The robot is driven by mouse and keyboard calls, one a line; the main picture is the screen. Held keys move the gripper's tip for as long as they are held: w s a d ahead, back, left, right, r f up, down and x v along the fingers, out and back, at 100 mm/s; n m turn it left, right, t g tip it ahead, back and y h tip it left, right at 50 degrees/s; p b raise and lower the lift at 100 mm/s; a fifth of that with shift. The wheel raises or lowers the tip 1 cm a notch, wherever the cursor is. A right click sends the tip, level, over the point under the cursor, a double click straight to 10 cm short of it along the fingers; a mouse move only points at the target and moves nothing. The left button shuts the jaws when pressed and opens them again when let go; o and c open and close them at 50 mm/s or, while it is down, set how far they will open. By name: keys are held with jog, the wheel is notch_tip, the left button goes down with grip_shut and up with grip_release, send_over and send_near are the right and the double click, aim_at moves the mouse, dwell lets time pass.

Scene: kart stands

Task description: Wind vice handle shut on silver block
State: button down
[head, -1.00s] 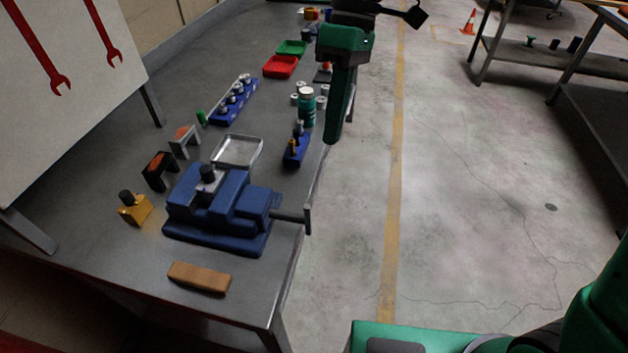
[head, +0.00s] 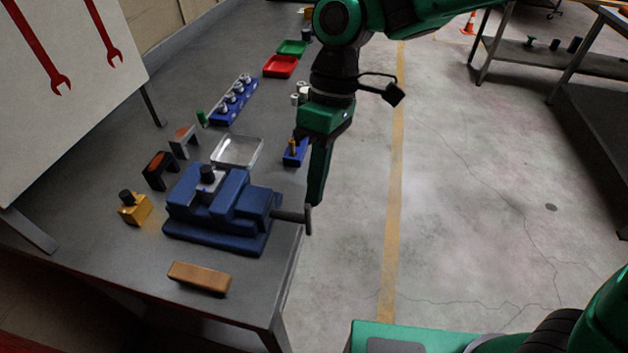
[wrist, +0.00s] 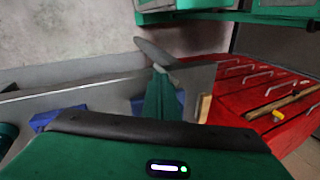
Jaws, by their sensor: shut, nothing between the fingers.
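The blue vice (head: 215,228) stands near the front end of the bench. A silver block (head: 211,183) with a dark round knob on top sits between its jaws. The vice's grey screw and handle (head: 308,221) stick out to the right past the bench edge. My gripper (head: 316,202) is shut and empty, pointing down right at the upper end of the handle. I cannot tell whether it touches. In the wrist view my green fingers (wrist: 160,98) reach toward the grey handle bar (wrist: 155,53), which slants across just beyond their tips; part of the vice shows behind.
A wooden block (head: 199,278) lies in front of the vice. A yellow block (head: 135,209), a metal tray (head: 238,151) and a blue holder (head: 295,153) are around it. The floor right of the bench is clear. A red drawer cabinet (wrist: 260,110) shows in the wrist view.

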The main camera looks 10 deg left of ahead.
jog(key=shift+s, duration=0.15)
jog(key=shift+s+a+r, duration=0.1)
jog(key=shift+s+a, duration=0.1)
jog(key=shift+s, duration=0.4)
